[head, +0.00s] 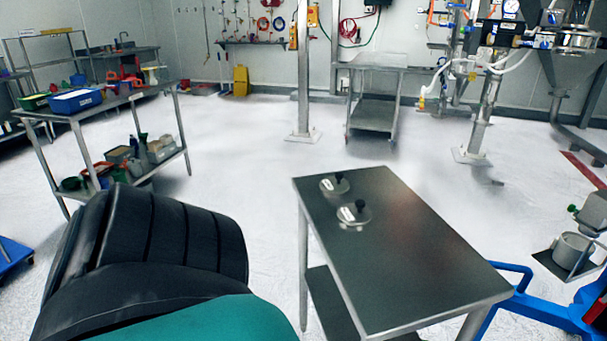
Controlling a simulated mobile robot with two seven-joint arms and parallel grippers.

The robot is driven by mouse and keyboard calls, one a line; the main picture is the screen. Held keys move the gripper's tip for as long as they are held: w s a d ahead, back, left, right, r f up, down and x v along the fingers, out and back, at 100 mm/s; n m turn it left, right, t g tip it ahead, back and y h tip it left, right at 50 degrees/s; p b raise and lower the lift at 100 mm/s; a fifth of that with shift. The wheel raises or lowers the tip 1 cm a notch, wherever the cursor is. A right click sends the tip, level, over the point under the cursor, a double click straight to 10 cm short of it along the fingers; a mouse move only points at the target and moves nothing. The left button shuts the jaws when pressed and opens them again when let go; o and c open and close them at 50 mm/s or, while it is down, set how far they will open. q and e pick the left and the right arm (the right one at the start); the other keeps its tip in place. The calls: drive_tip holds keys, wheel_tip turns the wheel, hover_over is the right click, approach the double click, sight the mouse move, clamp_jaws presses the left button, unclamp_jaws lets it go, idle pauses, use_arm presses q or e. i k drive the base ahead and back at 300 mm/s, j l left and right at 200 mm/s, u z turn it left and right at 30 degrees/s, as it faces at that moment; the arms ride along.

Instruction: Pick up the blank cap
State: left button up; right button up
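The farther cap (334,184) is close to the table's back edge. The nearer cap (354,214) is close to the left edge. Each has a small white label, too small to read, so I cannot tell which is the blank cap. The caps lie flat and apart from each other. Neither of my grippers shows in the head view, and nothing touches the caps.
The steel table (420,262) is bare apart from the caps. Blue tubular equipment (560,312) stands at its right. A shelf table (118,100) with bins is at the left. A steel post (303,70) and a small steel table (375,70) stand behind. The floor between is open.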

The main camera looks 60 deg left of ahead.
sight(357, 214)
drive_tip(key=j+u, duration=0.1)
drive_tip(key=u, duration=1.35)
drive_tip(key=i+j+u, duration=0.15)
drive_tip(key=j, duration=0.4)
